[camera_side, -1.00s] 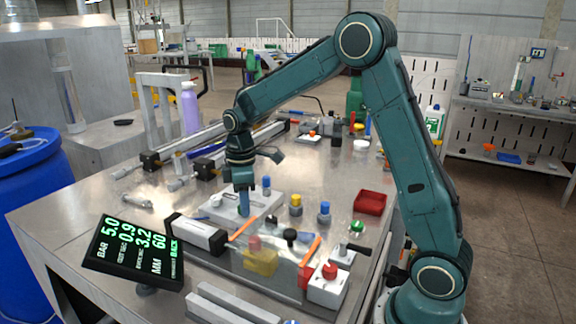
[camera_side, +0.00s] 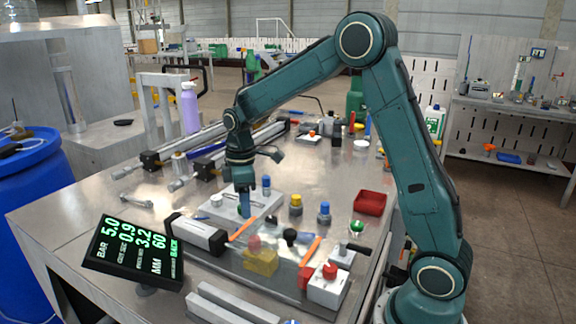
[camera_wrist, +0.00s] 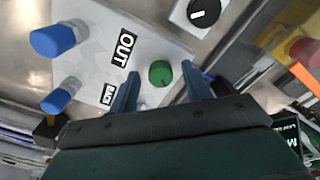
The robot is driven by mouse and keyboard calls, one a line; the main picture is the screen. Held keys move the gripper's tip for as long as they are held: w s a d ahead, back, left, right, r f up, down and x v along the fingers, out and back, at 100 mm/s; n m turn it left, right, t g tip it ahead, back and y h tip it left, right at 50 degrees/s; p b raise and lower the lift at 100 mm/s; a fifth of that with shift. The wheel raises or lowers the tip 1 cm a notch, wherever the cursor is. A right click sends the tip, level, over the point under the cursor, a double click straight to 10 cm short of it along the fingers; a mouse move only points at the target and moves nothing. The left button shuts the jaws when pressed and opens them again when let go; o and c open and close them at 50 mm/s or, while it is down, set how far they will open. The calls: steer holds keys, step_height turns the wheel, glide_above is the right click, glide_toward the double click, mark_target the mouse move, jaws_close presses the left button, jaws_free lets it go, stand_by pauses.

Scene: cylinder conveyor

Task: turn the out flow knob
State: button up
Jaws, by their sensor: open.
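The green round knob (camera_wrist: 160,73) sits on a pale plate (camera_wrist: 90,72) with a black OUT label (camera_wrist: 123,48) and a smaller BACK label (camera_wrist: 107,95). My gripper (camera_wrist: 160,69) is open, with one fingertip on each side of the green knob. A gap shows between the knob and the fingers in the wrist view. In the side view my gripper (camera_side: 244,204) points down at the plate (camera_side: 215,213), and it hides the green knob there. Two blue fittings (camera_wrist: 52,40) (camera_wrist: 57,100) stand on the plate's left side in the wrist view.
A white plate with a black dial (camera_wrist: 203,14) lies beside the labelled plate. In the side view, a grey cylinder (camera_side: 197,234), a display (camera_side: 135,250), a yellow block (camera_side: 261,262) and a red tray (camera_side: 370,202) stand nearby. The table right of the plate holds small capped parts (camera_side: 324,212).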

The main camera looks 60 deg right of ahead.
step_height(320, 180, up, 14)
stand_by(0.7)
steer(key=s+a+r+m+t, duration=0.1)
steer(key=s+a+r+m, duration=0.1)
steer(key=s, duration=0.4)
steer(key=s+a+r+m+t, duration=0.1)
steer(key=s+a+m+t, duration=0.1)
steer(key=s, duration=0.5)
steer(key=s+a+f+m+t, duration=0.1)
steer(key=s+f+m, duration=0.1)
steer(key=s, duration=0.4)
steer(key=s+a+f+m+t, duration=0.1)
steer(key=s+f+m, duration=0.1)
steer(key=s, duration=0.4)
steer(key=shift+s+a+f+t, duration=0.25)
steer(key=shift+a+f+t, duration=0.05)
steer(key=shift+a+f, duration=0.1)
jaws_close()
